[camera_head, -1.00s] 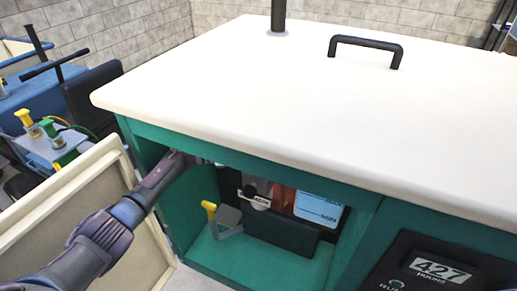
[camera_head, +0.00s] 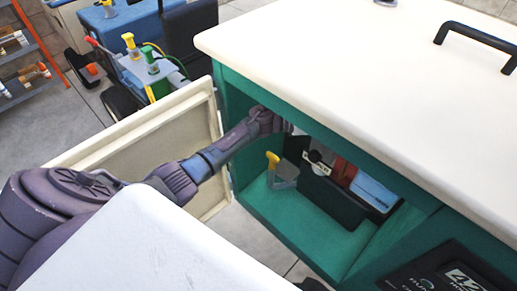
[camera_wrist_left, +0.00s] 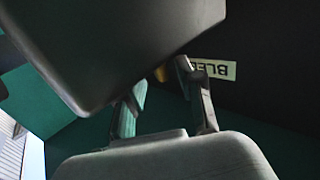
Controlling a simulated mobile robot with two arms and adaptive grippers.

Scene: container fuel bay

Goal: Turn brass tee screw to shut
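A small brass-coloured bit, seemingly part of the brass tee screw (camera_wrist_left: 160,74), shows in the left wrist view beside a pale label (camera_wrist_left: 217,69) reading "BLE…". A large dark block in front hides most of it. My left gripper (camera_wrist_left: 161,78) has its two fingers apart, one on each side of the brass bit. I cannot tell whether they touch it. In the head view my left gripper (camera_head: 284,125) reaches into the upper left of the open green compartment, with its tips hidden below the cabinet top. My right gripper is not in view.
The green cabinet (camera_head: 300,215) has a white top (camera_head: 350,70) and an open cream door (camera_head: 140,150) on the left. Inside are a yellow-handled grey bracket (camera_head: 284,180), a dark box (camera_head: 325,195) and a blue-and-white panel (camera_head: 374,190). A black handle (camera_head: 480,36) stands on the top.

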